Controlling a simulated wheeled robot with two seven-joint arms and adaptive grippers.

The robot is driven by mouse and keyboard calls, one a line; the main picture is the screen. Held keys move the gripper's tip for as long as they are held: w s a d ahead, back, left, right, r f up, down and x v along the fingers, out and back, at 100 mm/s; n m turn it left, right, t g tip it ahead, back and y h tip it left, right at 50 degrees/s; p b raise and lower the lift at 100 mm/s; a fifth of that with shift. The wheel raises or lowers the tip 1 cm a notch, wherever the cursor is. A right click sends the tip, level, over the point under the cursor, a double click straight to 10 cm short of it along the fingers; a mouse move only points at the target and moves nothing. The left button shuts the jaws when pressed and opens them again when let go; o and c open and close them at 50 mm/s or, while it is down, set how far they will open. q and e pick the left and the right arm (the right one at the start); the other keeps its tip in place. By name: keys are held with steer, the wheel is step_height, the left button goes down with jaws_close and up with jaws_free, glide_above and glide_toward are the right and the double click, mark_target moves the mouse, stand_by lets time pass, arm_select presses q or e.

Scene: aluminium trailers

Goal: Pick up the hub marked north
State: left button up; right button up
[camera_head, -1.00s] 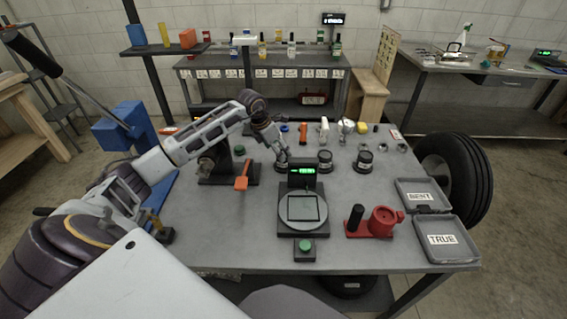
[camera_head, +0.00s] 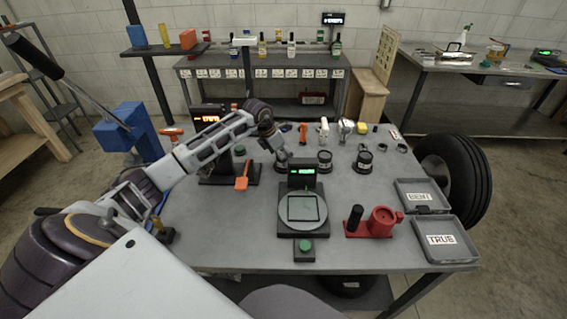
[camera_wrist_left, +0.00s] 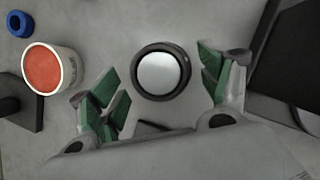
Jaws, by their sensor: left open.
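Three dark round hubs stand in a row behind the scale: a left one (camera_head: 279,167), a middle one (camera_head: 325,161) and a right one (camera_head: 365,161). Any marking on them is too small to read. My left gripper (camera_head: 283,158) is over the left hub and partly hides it. In the left wrist view, a hub (camera_wrist_left: 160,73) with a pale round top and dark rim lies between the spread green fingers of my open left gripper (camera_wrist_left: 157,80). I see no contact between fingers and hub. My right gripper is not in view.
A scale (camera_head: 302,208) with a green display stands in front of the hubs. A red fixture (camera_head: 377,221) and grey trays marked BENT (camera_head: 420,196) and TRUE (camera_head: 446,239) are to the right. An orange-topped white cup (camera_wrist_left: 50,70) is left of the hub in the wrist view.

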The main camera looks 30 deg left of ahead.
arm_select(q)
steer(key=shift+x, duration=1.25)
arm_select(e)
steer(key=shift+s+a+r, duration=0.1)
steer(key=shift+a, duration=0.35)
arm_select(q)
steer(key=shift+c, duration=0.4)
steer(key=c, duration=1.4)
steer(key=shift+r, duration=0.1)
steer(key=shift+c, duration=1)
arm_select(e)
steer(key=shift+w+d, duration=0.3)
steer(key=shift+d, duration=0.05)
arm_select(q)
steer(key=shift+r, duration=0.1)
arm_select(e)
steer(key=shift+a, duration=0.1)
